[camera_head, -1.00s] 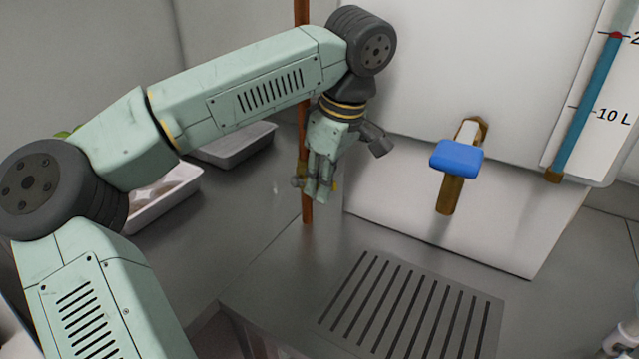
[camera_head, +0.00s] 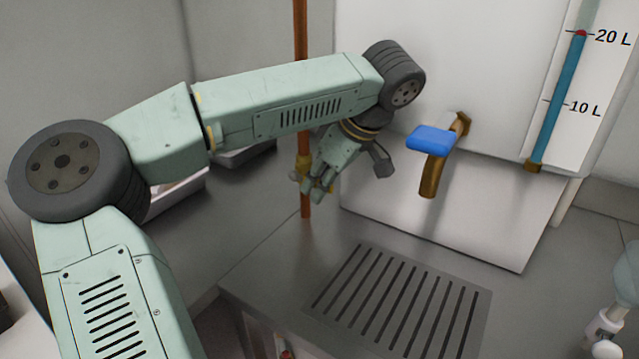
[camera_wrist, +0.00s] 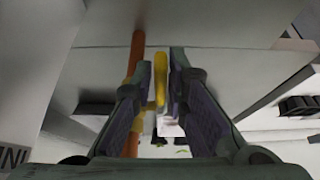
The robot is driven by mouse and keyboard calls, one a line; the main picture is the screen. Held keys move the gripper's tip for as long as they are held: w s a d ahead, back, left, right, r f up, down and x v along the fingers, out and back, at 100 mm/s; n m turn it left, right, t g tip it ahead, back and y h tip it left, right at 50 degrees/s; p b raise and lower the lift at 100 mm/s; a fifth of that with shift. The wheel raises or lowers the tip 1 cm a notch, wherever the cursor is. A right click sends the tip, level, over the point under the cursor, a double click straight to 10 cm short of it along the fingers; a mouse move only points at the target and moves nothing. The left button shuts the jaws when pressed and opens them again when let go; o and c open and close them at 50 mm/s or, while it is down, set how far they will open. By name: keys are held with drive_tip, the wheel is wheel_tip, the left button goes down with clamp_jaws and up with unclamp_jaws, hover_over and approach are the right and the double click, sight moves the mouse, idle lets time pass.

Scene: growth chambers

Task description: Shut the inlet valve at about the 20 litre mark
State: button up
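The gauge (camera_head: 558,98) on the white tank at the right has a blue column topped by a red marker, level with the 20 L tick. A vertical copper pipe (camera_head: 301,40) carries a brass valve fitting (camera_head: 303,166), partly behind my gripper. My gripper (camera_head: 314,190) is beside this fitting, pointing down. In the wrist view, a yellow valve lever (camera_wrist: 160,78) stands between my two fingertips (camera_wrist: 161,82), with a small gap visible on each side. The gripper looks partly open, around the lever; contact cannot be made out.
A blue-handled brass tap (camera_head: 432,139) sticks out of the tank, right of my gripper. A slotted drain grate (camera_head: 400,305) lies on the metal bench below. Pale trays (camera_head: 178,190) stand behind my arm at the left.

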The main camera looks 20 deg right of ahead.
drive_tip(key=shift+o, duration=1.4)
drive_tip(key=v, duration=0.7)
drive_tip(key=shift+r, duration=0.2)
drive_tip(key=shift+s, duration=0.1)
